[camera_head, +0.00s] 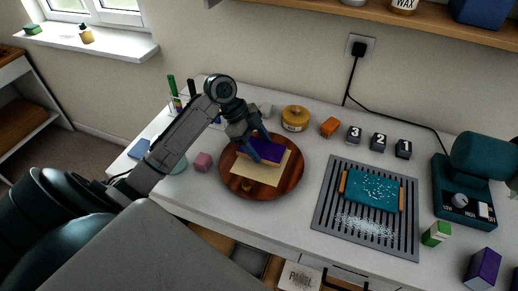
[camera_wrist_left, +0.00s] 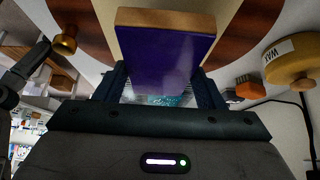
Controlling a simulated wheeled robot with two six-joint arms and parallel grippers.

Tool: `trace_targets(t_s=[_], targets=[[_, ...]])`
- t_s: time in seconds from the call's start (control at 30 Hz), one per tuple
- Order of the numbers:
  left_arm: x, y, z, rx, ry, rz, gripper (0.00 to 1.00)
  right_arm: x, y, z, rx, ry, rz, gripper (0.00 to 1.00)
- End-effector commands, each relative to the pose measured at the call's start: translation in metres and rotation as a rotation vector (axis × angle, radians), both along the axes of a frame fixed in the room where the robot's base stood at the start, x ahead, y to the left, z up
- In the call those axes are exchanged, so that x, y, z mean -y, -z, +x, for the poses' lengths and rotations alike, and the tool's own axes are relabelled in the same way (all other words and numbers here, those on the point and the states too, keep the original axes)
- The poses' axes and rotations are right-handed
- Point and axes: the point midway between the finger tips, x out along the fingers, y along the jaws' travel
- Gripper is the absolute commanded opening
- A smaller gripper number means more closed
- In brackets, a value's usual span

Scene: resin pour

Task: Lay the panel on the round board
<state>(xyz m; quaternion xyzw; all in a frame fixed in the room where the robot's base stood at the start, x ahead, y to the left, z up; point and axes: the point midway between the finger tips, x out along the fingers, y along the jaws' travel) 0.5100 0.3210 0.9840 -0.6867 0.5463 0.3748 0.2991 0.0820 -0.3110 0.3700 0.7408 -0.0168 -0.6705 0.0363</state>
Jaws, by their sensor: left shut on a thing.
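My left gripper (camera_head: 258,147) is shut on a purple panel (camera_head: 266,153) with a tan edge. In the left wrist view the panel (camera_wrist_left: 165,58) sits between the two fingers (camera_wrist_left: 162,90), its purple face toward the camera. The panel is over the round brown board (camera_head: 291,182), above a cream sheet (camera_head: 258,170) that lies on the board. Whether the panel touches the sheet cannot be told. A small brass knob-like piece (camera_head: 246,186) is at the board's front edge. My right gripper is not in view.
A grey rack (camera_head: 325,208) with a teal piece (camera_head: 372,190) lies to the right. Numbered blocks (camera_head: 378,142) stand along the back.

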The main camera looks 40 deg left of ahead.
Motion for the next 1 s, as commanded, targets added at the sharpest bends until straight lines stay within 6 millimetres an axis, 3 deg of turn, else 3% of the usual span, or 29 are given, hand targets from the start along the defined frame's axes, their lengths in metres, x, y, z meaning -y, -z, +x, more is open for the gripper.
trace_targets(t_s=[0.3,0.6,0.63,0.73,1.0], targets=[[0.001,0.033,-0.001,-0.002,-0.001,-0.002,0.39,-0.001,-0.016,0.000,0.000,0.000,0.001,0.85],[0.000,0.037,0.000,-0.001,0.001,0.000,0.39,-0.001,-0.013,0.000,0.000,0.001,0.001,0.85],[0.000,0.037,0.000,-0.001,0.001,0.000,0.65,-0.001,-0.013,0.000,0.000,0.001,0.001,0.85],[0.000,0.037,0.000,-0.001,0.001,0.000,0.85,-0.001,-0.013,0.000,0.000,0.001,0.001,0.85],[0.000,0.036,0.000,0.000,0.000,0.000,0.85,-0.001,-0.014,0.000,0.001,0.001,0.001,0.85]])
